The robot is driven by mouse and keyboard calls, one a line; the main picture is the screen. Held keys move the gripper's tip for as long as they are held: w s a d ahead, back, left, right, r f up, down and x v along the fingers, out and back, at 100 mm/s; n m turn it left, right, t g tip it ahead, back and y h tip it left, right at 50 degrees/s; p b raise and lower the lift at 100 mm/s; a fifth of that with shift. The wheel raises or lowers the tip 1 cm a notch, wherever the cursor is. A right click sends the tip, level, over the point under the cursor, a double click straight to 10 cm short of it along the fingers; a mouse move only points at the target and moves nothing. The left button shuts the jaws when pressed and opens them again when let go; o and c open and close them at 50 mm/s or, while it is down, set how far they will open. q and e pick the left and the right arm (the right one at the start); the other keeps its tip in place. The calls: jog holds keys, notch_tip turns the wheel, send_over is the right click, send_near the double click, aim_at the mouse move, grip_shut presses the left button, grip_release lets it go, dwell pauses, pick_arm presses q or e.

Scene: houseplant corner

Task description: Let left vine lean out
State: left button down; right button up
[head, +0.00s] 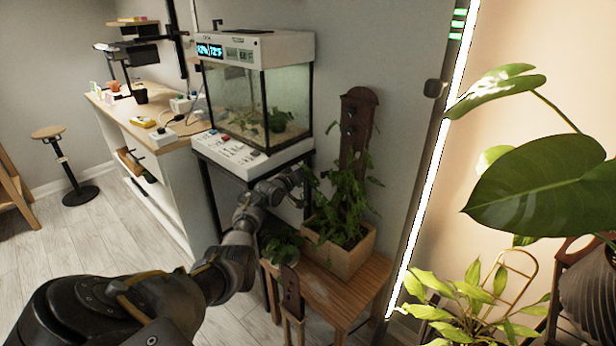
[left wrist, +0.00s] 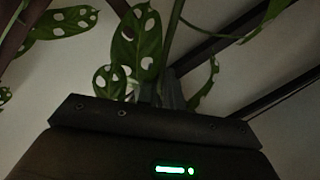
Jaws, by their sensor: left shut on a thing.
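The vine (head: 340,205) grows from a square wooden planter (head: 343,251) and stands against a dark brown wooden support (head: 357,135). In the left wrist view, holed leaves (left wrist: 137,45) and a green stem rise right beyond the gripper (left wrist: 155,95). The held point of the stem is mostly hidden there. My right gripper is not in view.
A glass tank (head: 262,100) on a black metal stand is close behind the left arm. The planter sits on a low wooden bench (head: 345,298) beside a small leafy plant (head: 283,248). Large leaves (head: 540,185) fill the right side, beyond a bright light strip (head: 432,170).

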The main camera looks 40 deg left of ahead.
pick_arm(q)
jog(key=shift+a+f, duration=0.25)
jog(key=shift+f, duration=0.05)
pick_arm(e)
jog(key=shift+w+r, duration=0.15)
jog(key=shift+r, duration=0.4)
pick_arm(q)
jog(key=c, duration=1.5)
grip_release()
jog(key=shift+c, duration=0.2)
